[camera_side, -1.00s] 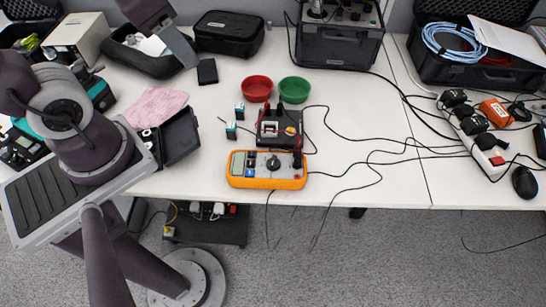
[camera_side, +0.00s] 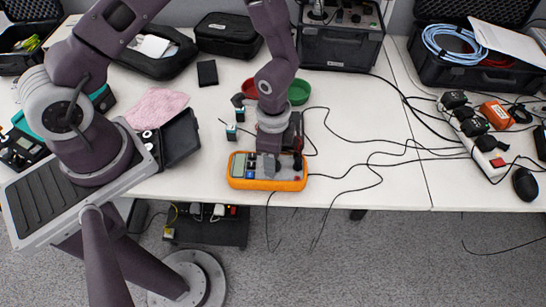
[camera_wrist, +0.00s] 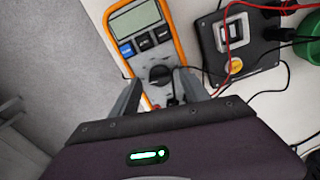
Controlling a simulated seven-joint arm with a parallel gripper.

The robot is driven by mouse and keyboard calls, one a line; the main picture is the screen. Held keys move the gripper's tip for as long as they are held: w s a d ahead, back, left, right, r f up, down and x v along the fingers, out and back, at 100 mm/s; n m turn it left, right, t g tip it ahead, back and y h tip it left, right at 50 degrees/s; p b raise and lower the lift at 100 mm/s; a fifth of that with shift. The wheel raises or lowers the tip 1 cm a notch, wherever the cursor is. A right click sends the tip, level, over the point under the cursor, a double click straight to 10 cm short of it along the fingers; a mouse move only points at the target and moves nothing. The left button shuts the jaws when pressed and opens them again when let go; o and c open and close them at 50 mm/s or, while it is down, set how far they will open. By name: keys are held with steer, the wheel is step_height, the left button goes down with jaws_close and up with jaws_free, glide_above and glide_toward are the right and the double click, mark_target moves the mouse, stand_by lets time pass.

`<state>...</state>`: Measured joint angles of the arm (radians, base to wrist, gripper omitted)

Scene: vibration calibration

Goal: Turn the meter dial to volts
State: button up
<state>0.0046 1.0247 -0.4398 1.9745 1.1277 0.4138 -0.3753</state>
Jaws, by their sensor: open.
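The orange meter (camera_side: 240,183) lies face up near the front edge of the table; it also shows in the wrist view (camera_wrist: 168,20). Its black dial (camera_wrist: 160,75) sits between my gripper's two fingers in the wrist view. In the side view the dial is hidden behind my gripper (camera_side: 270,172), which points down over the middle of the meter. My gripper (camera_wrist: 160,92) is open, with a finger on each side of the dial. I cannot tell whether either finger touches it, or where the dial points.
A black box (camera_wrist: 240,45) with a switch and cables stands close behind the meter. Red (camera_side: 249,88) and green (camera_side: 299,92) bowls are farther back. Black cables (camera_side: 370,165) run across the table to the right. A black case (camera_side: 181,137) is at left.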

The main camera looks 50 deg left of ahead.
steer(key=shift+f, duration=0.5)
jaws_close()
steer(key=m, duration=0.3)
steer(key=shift+m, duration=2.3)
